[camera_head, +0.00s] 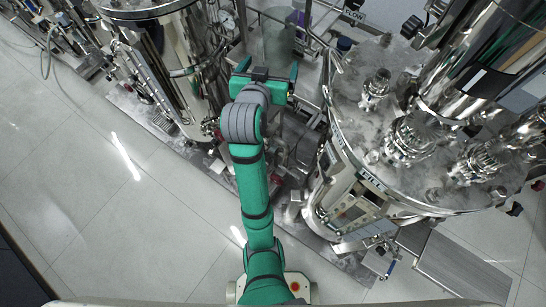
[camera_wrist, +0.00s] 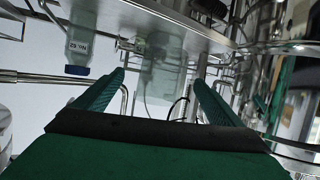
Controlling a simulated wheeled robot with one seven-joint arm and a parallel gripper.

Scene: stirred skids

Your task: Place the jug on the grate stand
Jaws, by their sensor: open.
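A translucent, pale grey jug (camera_head: 278,42) stands just beyond my gripper in the head view. In the wrist view the jug (camera_wrist: 166,72) shows between and beyond the fingers, faint against the metal behind it. My gripper (camera_head: 270,64) is open, its two green fingers pointing toward the jug. The fingers also show in the wrist view (camera_wrist: 158,78), apart with nothing between them that they grip. The picture does not clearly show whether the fingertips reach beside the jug. I cannot clearly make out the grate stand among the metal framework.
Steel vessels stand close on both sides, the left tank (camera_head: 170,50) and the wide right tank (camera_head: 400,130) with fittings on top. Pipes and rails crowd the gap around my gripper. The floor (camera_head: 110,190) at left is clear.

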